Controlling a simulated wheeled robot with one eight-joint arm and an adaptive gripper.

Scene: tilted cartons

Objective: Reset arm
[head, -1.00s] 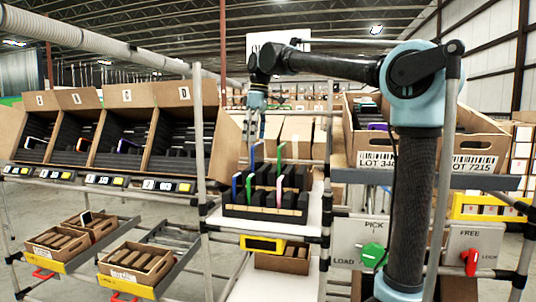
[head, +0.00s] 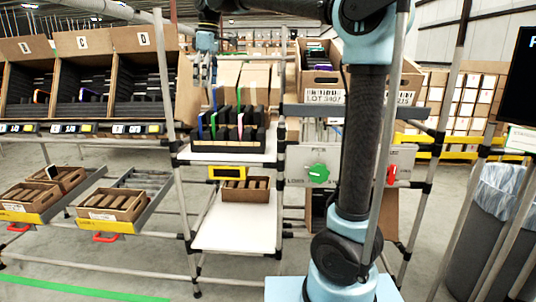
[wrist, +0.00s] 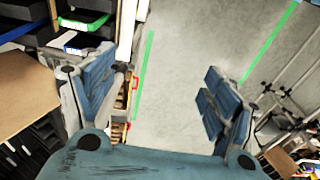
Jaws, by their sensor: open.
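My gripper (wrist: 165,105) is open in the wrist view, its two blue-padded fingers wide apart with nothing between them but grey floor below. In the head view my gripper (head: 204,72) hangs near the top, above and behind the left part of a black slotted rack (head: 232,143). The rack holds several thin upright items, among them blue, green and pink ones, on a white shelf. My arm runs along the top of the head view, partly cut off by the frame edge.
Tilted cartons (head: 148,38) lettered C and D stand at the left with dark items inside. A carton marked LOT (head: 325,97) stands right of the rack. Small bins (head: 112,203) sit lower left. A panel has a green knob (head: 319,173) and a red one. A grey bin (head: 505,215) stands right.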

